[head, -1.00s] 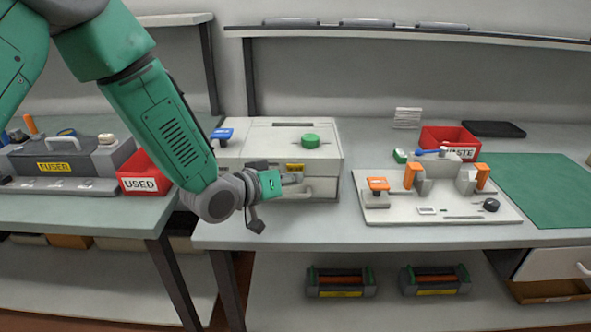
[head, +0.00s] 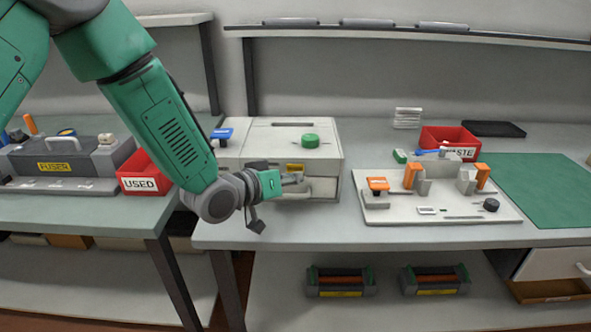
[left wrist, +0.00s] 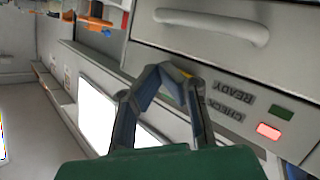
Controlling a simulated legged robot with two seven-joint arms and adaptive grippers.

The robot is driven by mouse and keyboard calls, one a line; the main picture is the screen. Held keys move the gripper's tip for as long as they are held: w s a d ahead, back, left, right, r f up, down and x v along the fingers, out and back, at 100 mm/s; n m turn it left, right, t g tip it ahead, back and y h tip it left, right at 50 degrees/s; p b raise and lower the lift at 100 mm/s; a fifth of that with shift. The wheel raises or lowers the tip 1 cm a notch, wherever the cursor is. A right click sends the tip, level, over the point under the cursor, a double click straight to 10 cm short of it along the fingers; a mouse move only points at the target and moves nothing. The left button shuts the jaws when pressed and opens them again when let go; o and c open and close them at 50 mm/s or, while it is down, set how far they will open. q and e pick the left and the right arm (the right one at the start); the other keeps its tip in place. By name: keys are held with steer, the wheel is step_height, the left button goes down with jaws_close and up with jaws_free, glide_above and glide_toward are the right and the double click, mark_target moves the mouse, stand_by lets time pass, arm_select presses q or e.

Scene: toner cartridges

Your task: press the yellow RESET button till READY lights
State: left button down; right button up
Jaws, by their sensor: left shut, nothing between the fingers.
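The white machine (head: 325,160) stands on the bench, with a green knob (head: 310,141) on top. In the head view my left gripper (head: 294,180) is in front of its front face, just below a yellow label-like patch (head: 295,167). In the left wrist view my left gripper (left wrist: 163,75) is shut and empty, its fingertips at the panel. A bit of the yellow button (left wrist: 185,73) shows beside the fingertips; the rest is hidden. I cannot tell whether they touch. The red CHECK light (left wrist: 268,131) is lit. The green READY light (left wrist: 282,112) looks dark. My right gripper is not in view.
A white handle (left wrist: 212,25) sticks out of the machine near the fingers. A red USED bin (head: 144,175) stands to the left. A fixture plate (head: 440,214) with orange clamps lies to the right, with bare bench between.

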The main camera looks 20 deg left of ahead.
arm_select(q)
steer(key=shift+w, duration=0.1)
steer(key=shift+w+a+r, duration=0.1)
steer(key=shift+w+a, duration=0.05)
steer(key=shift+w, duration=0.1)
steer(key=shift+w+a+p, duration=0.1)
steer(key=shift+w+p, duration=0.2)
steer(key=shift+w, duration=0.05)
stand_by(0.6)
stand_by(0.4)
steer(key=shift+s+d, duration=0.25)
steer(key=shift+s, duration=0.5)
steer(key=s, duration=0.2)
steer(key=s+d, duration=0.1)
steer(key=s, duration=0.1)
steer(key=shift+s+d+p, duration=0.2)
steer(key=shift+s+p, duration=0.2)
stand_by(0.3)
